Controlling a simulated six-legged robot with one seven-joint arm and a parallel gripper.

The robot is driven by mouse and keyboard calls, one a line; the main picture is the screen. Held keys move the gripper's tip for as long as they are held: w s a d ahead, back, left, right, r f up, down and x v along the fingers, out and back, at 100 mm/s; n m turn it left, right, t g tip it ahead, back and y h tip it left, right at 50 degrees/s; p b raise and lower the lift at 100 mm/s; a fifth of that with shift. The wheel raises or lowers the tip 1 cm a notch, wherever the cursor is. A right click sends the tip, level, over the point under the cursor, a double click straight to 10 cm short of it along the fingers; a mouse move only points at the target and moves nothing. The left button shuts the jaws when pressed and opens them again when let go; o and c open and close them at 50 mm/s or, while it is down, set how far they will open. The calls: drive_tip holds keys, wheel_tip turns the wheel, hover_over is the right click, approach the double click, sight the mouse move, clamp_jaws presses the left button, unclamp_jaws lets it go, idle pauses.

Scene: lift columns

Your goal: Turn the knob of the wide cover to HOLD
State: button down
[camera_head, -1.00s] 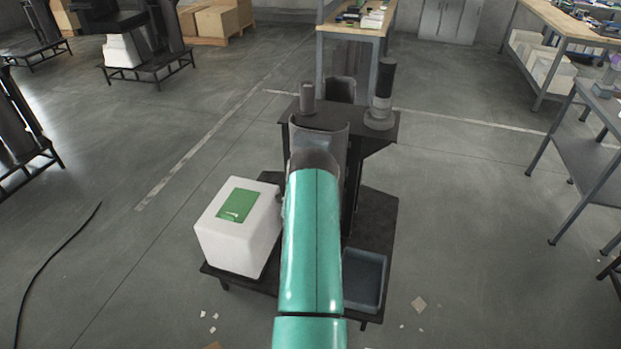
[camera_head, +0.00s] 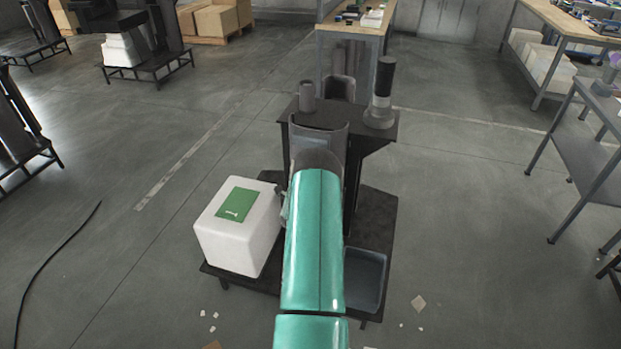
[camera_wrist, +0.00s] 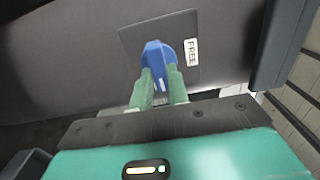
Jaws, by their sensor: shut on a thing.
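In the wrist view a blue knob (camera_wrist: 154,56) sits on a square dark plate on the broad dark grey cover (camera_wrist: 75,50). A white label reading FREE (camera_wrist: 191,52) is just right of the knob. No HOLD label is readable in view. My gripper (camera_wrist: 160,80) has its two green fingers closed on the near part of the knob, one on each side. A light mark shows on the knob between the fingers. In the head view my arm hides the gripper and knob in front of the curved column cover (camera_head: 320,138).
The column stands on a dark base. A white box with a green top label (camera_head: 238,240) is left of my arm, and a grey-blue bin (camera_head: 366,280) is right of it. A dark cylinder (camera_head: 384,85) stands on the column's top plate (camera_head: 350,120). Open floor surrounds the base.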

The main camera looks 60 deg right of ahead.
drive_tip(key=c, duration=1.4)
unclamp_jaws()
drive_tip(key=shift+o, duration=0.2)
drive_tip(key=s+a, duration=0.2)
drive_tip(key=a, duration=1.1)
drive_tip(key=shift+a, duration=0.3)
